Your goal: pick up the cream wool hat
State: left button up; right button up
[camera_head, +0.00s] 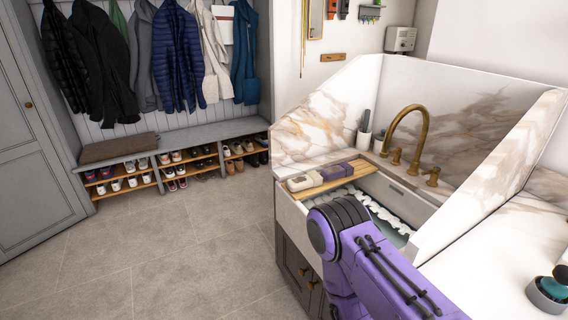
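I cannot make out a cream wool hat anywhere in the head view. A small pale beige item (300,183) lies on a wooden board (362,167) across the sink, but it looks more like a brush or block than a hat. One of my purple arms reaches in from the bottom right, in front of the sink cabinet. Its gripper is out of sight, and my other gripper is out of the picture too.
A grey boot bench (205,134) with a brown cushion (118,147) and shoe shelves stands at the back left, below hanging coats (175,55). The marble-backed sink (430,192) with a brass tap (408,115) is at right. The tiled floor (185,245) is clear.

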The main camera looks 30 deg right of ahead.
aim_at(314, 179)
jog(key=i, duration=3)
jog(key=z, duration=2.95)
